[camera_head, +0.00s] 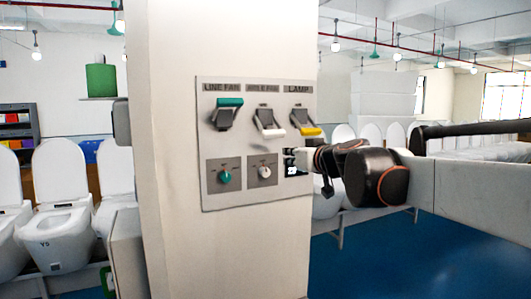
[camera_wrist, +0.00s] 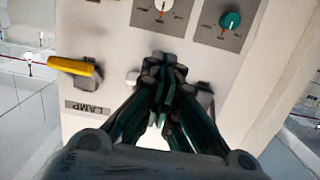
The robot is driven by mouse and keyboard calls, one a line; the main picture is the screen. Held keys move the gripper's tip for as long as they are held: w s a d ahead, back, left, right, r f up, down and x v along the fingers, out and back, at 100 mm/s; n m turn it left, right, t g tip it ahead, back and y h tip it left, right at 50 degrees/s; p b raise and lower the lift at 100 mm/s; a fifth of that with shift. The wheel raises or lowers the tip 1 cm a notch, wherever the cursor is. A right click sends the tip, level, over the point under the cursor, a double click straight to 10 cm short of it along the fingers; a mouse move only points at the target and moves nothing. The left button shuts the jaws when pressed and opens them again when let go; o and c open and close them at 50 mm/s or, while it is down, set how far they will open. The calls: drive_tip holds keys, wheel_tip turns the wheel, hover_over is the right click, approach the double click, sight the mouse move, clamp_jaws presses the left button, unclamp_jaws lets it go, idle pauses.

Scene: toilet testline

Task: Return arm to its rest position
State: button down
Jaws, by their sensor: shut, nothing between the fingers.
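My gripper (camera_head: 298,160) is in front of the lower right part of the switch panel (camera_head: 240,187), below the yellow lamp switch (camera_head: 311,131) in the head view. My arm reaches in from the right edge. In the wrist view, the fingers of my gripper (camera_wrist: 163,68) meet at their tips with nothing between them. The panel fills much of that view, upside down. The yellow lamp switch (camera_wrist: 72,66) is to the left of the fingers. The white middle switch (camera_wrist: 132,78) is partly hidden behind them. Whether the fingertips touch the panel cannot be told.
The panel is on a wide pale pillar (camera_head: 230,45). It also has a teal-handled line fan switch (camera_head: 228,103), a teal knob (camera_head: 225,177) and a white knob (camera_head: 264,171). Toilets (camera_head: 60,232) stand behind at the left. Blue floor (camera_head: 400,262) is open at the lower right.

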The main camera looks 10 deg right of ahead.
drive_tip(key=s+a+f+g+b, duration=0.1)
drive_tip(key=s+f+g+b, duration=0.1)
drive_tip(key=s+f+b, duration=0.85)
drive_tip(key=s+a+f+g+b, duration=0.25)
drive_tip(key=s+f, duration=0.45)
drive_tip(key=f, duration=0.9)
drive_tip(key=s+d+f+m+g+h+b, duration=0.1)
drive_tip(key=s+d+f+b, duration=0.3)
drive_tip(key=f, duration=1.1)
drive_tip(key=s+d+f+m+g+h+b, duration=0.2)
drive_tip(key=s+f+b, duration=0.8)
drive_tip(key=s+f, duration=0.5)
drive_tip(key=shift+s+d+f+m+g+h, duration=0.35)
drive_tip(key=shift+d+f+g+h, duration=0.25)
drive_tip(key=shift+d+h, duration=0.35)
drive_tip(key=shift+a, duration=0.1)
